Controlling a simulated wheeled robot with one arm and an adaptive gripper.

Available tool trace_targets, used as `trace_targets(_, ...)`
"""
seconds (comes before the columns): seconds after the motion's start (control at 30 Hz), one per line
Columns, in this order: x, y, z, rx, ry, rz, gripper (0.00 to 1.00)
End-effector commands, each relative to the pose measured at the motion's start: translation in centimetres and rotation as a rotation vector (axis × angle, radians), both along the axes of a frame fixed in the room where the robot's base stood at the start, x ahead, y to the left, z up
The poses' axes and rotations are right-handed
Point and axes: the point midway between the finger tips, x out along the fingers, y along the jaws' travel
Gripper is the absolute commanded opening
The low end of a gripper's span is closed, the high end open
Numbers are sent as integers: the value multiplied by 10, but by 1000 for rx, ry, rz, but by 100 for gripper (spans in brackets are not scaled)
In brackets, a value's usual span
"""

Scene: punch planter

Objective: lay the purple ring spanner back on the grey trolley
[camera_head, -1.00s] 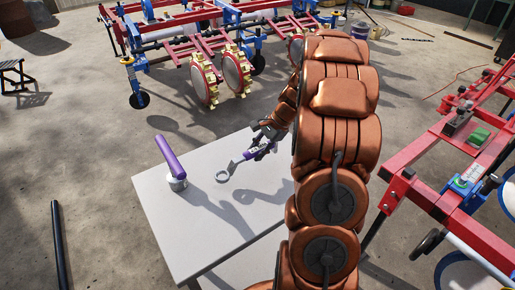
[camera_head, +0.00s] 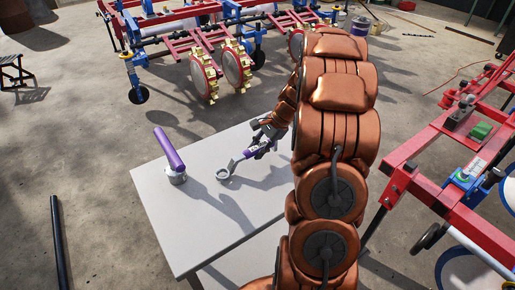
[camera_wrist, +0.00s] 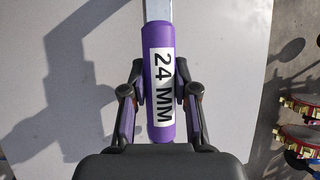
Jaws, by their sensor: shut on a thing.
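The purple ring spanner (camera_head: 226,172) has a grey ring end and a purple handle with a white label reading 24 MM. My gripper (camera_head: 263,143) is shut on that handle, over the far right part of the grey trolley (camera_head: 200,240). The ring end points left and toward the front. Its shadow lies apart from it on the trolley top, so the spanner appears held above the surface. In the wrist view the handle (camera_wrist: 160,110) sits between both fingers (camera_wrist: 160,88), and the ring end is out of frame.
A purple-handled tool with a round grey head (camera_head: 176,178) stands on the trolley's left side. The middle and front of the trolley top are bare. A red and blue planter frame (camera_head: 200,55) stands behind, and another red frame (camera_head: 450,205) stands at the right.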

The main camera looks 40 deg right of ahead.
Motion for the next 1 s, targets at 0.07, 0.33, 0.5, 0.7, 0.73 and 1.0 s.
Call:
trace_targets(0.07, 0, 0, -1, 0, 0, 0, 0)
trace_targets(0.33, 0, 0, -6, 0, 0, 0, 0)
trace_targets(0.5, 0, 0, -8, 1, 0, 0, 0)
trace_targets(0.7, 0, 0, -8, 0, 0, 0, 47)
trace_targets(0.73, 0, 0, -8, 0, 0, 0, 50)
trace_targets(1.0, 0, 0, -8, 0, 0, 0, 58)
